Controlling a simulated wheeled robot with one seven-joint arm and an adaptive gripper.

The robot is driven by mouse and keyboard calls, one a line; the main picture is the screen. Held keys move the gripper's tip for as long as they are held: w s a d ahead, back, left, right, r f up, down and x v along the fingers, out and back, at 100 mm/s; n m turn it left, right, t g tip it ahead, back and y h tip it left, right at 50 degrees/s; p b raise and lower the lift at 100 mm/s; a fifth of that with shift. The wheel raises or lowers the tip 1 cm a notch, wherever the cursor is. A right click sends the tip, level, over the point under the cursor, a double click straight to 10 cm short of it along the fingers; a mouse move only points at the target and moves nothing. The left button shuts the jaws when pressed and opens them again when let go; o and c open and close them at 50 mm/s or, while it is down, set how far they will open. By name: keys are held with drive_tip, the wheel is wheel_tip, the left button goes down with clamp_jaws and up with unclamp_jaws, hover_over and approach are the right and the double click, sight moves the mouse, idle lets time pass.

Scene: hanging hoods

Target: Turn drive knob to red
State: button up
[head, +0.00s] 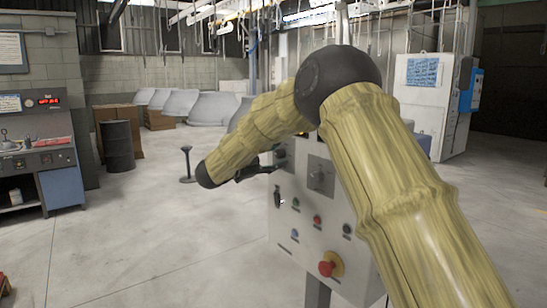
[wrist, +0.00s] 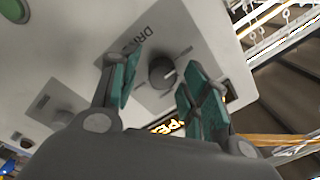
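The drive knob (wrist: 162,72) is a dark round knob on a grey square plate, with partly hidden lettering starting "DRI" beside it in the wrist view. My gripper (wrist: 162,67) is open, with one teal-padded finger on each side of the knob. A gap shows between the knob and the fingers; I cannot tell how deep they reach. No red mark shows around the knob. In the head view my gripper (head: 256,173) is a small dark shape at the upper left of the grey control panel (head: 288,232); I cannot tell the drive knob apart there.
The panel carries a red emergency button (head: 327,268), several small buttons and a second plate with a knob (head: 318,178). A lit display (wrist: 166,127) sits near the drive knob. A black barrel (head: 118,146) and a left console (head: 40,150) stand away across open floor.

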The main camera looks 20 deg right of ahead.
drive_tip(key=shift+a+r, duration=0.1)
drive_tip(key=shift+r, duration=0.05)
drive_tip(key=v, duration=1.1)
drive_tip(key=shift+s+a, duration=0.25)
drive_tip(key=shift+a, duration=0.05)
drive_tip(key=s+d+f+n+t+y, duration=0.1)
drive_tip(key=s+f+n+t+y, duration=0.3)
drive_tip(key=f, duration=0.9)
drive_tip(key=w+d+f+n+y, duration=0.15)
drive_tip(key=f+n, duration=0.45)
drive_tip(key=f, duration=0.7)
drive_tip(key=s+d+f+n+t+y, duration=0.25)
drive_tip(key=f+n+y, duration=0.2)
drive_tip(key=f, duration=0.85)
drive_tip(key=s+f+n+g+y, duration=0.3)
drive_tip(key=s+f+n, duration=0.1)
drive_tip(key=s+f, duration=0.95)
drive_tip(key=s+f+n+g+y, duration=0.2)
drive_tip(key=s+f+n+g, duration=0.2)
drive_tip(key=s+f, duration=0.95)
drive_tip(key=s+d+n+g+y, duration=0.2)
drive_tip(key=s+g, duration=0.4)
drive_tip(key=s, duration=2)
drive_tip(key=shift+s+f, duration=0.25)
drive_tip(key=shift+s, duration=0.15)
